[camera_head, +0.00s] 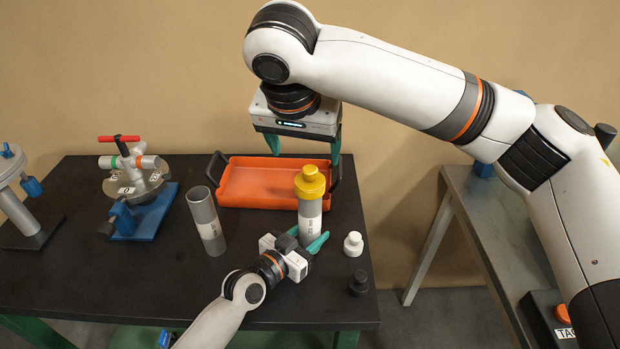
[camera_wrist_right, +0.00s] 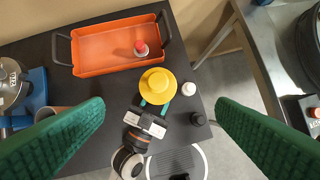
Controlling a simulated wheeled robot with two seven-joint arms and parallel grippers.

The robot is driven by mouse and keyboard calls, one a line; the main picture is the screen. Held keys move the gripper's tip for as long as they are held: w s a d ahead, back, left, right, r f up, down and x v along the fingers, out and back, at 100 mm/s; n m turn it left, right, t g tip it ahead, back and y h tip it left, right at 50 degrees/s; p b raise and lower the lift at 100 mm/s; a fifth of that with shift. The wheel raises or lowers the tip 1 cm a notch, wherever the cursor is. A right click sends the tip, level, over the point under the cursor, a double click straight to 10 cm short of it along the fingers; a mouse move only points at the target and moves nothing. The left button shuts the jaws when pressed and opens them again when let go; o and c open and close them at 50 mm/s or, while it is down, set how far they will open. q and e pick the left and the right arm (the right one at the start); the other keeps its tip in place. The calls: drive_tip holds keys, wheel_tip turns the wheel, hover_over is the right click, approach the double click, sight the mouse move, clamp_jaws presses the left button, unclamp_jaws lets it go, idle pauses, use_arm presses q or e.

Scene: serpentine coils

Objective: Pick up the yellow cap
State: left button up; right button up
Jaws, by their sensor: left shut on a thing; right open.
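The yellow cap (camera_head: 310,183) sits on top of an upright grey tube (camera_head: 310,222) on the black table. In the right wrist view the cap (camera_wrist_right: 158,80) shows from above as a round disc with a knob. My left gripper (camera_head: 313,241) is shut on the grey tube, below the cap. My right gripper (camera_head: 304,150) is open and empty, above and behind the cap in the head view. In the right wrist view its green fingers (camera_wrist_right: 160,135) stand wide apart, with the cap between and beyond them.
An open grey tube (camera_head: 207,222) stands left. A white cap (camera_head: 353,243) and black cap (camera_head: 358,283) stand right. A clamp device (camera_head: 135,190) is further left.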

sight(308, 172)
drive_tip(key=x, duration=1)
drive_tip(key=shift+w+a+f, duration=0.1)
drive_tip(key=shift+w+f, duration=0.05)
drive_tip(key=c, duration=1.1)
wheel_tip(308, 172, up, 10)
drive_tip(key=shift+r, duration=0.1)
